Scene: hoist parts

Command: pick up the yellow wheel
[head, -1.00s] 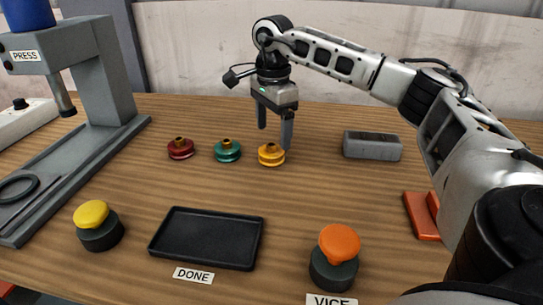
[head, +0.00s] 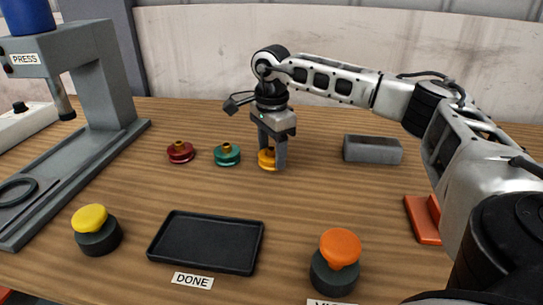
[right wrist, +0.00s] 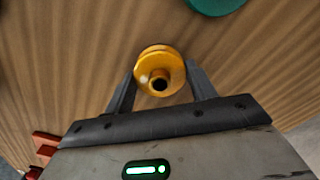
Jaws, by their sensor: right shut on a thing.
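The yellow wheel (head: 267,160) stands on the wooden table at the right end of a row of three wheels. My right gripper (head: 272,160) is down around it from above, with one finger on each side. In the right wrist view the yellow wheel (right wrist: 159,71) sits between the two fingertips (right wrist: 160,75), its dark bore facing the camera. The gripper is shut on it. The wheel appears to be still at table height. My left gripper is in neither view.
A green wheel (head: 227,154) and a red wheel (head: 180,152) stand left of the yellow one. A grey block (head: 372,149) lies to the right. A black DONE tray (head: 157,252) lies in front, between a yellow button (head: 91,218) and an orange button (head: 340,247). The press (head: 105,90) stands left.

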